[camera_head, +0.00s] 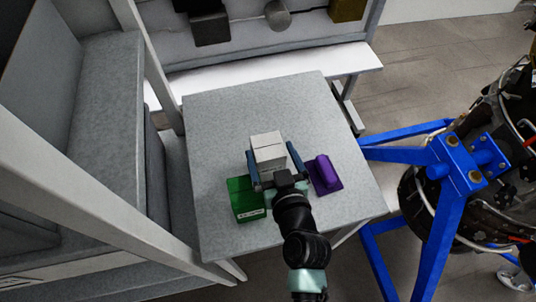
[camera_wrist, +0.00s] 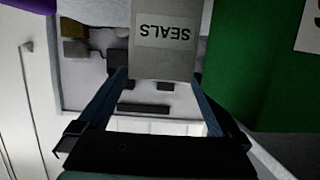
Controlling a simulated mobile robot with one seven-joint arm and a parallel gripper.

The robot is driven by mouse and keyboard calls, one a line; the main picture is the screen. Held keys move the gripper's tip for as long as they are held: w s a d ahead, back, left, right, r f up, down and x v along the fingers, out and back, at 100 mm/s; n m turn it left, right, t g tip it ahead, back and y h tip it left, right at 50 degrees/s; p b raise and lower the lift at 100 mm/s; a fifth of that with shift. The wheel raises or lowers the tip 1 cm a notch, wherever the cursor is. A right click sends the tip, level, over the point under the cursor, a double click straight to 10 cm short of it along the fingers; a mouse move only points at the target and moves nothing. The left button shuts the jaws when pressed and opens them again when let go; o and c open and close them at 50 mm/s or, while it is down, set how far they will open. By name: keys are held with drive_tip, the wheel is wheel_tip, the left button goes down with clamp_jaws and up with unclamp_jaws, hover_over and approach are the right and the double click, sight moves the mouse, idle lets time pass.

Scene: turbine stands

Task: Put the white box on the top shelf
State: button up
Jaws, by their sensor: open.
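The white box (camera_head: 267,148) stands on the grey table. In the wrist view the box (camera_wrist: 165,55) hangs in at the top centre, with a "SEALS" label upside down. My gripper (camera_head: 272,165) is open, with one blue finger on each side of the box. In the wrist view my gripper (camera_wrist: 160,85) has its fingers spread to the left and right of the box's lower end. I cannot tell whether either finger touches it. A shelf unit (camera_head: 300,45) stands behind the table; its upper part is cut off in the head view.
A green bin (camera_head: 244,200) stands close left of my gripper, and a purple object (camera_head: 325,175) close right. The shelf holds a dark box (camera_head: 210,28), a grey cylinder (camera_head: 278,16) and a yellowish box (camera_head: 347,9). The table's back half is clear. A blue stand (camera_head: 440,190) is at right.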

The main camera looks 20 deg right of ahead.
drive_tip(key=shift+x, duration=0.8)
drive_tip(key=shift+c, duration=0.3)
clamp_jaws()
